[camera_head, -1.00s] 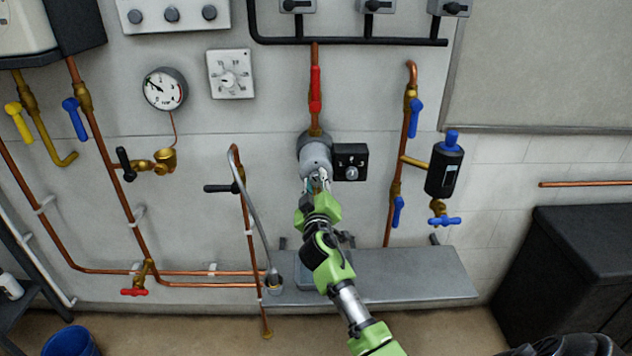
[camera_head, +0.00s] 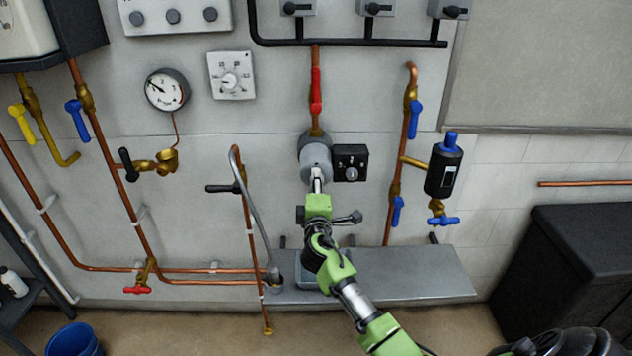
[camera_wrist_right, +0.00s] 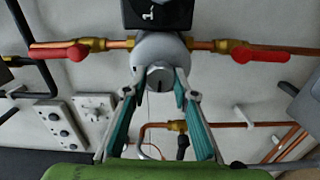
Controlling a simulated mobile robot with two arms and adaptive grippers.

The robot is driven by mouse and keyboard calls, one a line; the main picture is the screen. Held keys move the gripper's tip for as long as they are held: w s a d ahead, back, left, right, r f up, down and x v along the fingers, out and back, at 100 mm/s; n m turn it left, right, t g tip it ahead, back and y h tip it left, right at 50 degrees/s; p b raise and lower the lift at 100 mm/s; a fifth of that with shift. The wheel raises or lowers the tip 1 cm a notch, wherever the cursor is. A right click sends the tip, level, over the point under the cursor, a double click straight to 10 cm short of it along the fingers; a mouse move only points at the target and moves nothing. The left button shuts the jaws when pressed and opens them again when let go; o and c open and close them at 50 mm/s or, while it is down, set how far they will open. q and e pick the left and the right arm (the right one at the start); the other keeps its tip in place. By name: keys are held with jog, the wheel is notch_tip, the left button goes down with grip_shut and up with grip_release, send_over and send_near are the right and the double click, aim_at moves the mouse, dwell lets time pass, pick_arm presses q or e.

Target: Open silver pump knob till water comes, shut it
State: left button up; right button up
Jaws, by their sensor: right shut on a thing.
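The grey pump (camera_head: 315,156) sits on the copper pipe in the middle of the wall, below a red lever. Its silver knob (camera_wrist_right: 159,78) faces me in the right wrist view, with a dark slot line across it. My right gripper (camera_head: 317,184) reaches up to the pump front. In the right wrist view its two teal-padded fingers (camera_wrist_right: 160,86) are shut on the knob, one on each side. The head view hides the knob behind the gripper. I see no clear water at the pump. My left gripper is not in view.
A black control box (camera_head: 351,163) sits close right of the pump. A grey shelf (camera_head: 420,275) with a tray (camera_head: 312,282) lies below. A hose (camera_head: 255,210) hangs left of my arm. A blue-capped filter (camera_head: 445,168) is on the right pipe.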

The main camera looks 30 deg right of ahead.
jog(key=shift+f+n, duration=0.1)
jog(key=shift+n, duration=0.3)
jog(key=o, duration=1.1)
jog(key=shift+s, duration=0.1)
jog(key=v, duration=1.2)
